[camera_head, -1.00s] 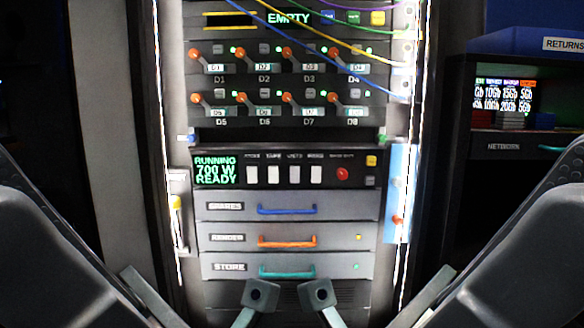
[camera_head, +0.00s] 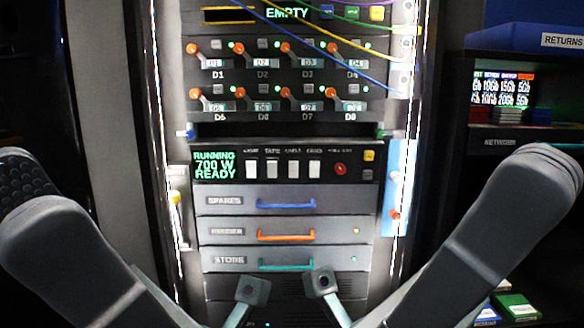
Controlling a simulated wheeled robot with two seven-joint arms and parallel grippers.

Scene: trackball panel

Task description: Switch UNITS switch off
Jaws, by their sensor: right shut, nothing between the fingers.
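The control panel (camera_head: 225,180) carries a row of white switches under small blurred labels. The third white switch (camera_head: 293,169) appears to be the UNITS one, but its label is hard to read. All the white switches look alike and upright, so I cannot tell their on or off state. The green display (camera_head: 214,164) reads RUNNING, 700 W, READY. My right gripper (camera_head: 320,283) is shut and empty, in front of the panel's lower part, below the switches and touching none. My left gripper (camera_head: 252,288) is beside it at similar height; its jaws are not clear.
Drawers with blue (camera_head: 286,205), orange (camera_head: 286,236) and teal (camera_head: 287,264) handles lie between the grippers and the switches. A dark shelf stands at right.

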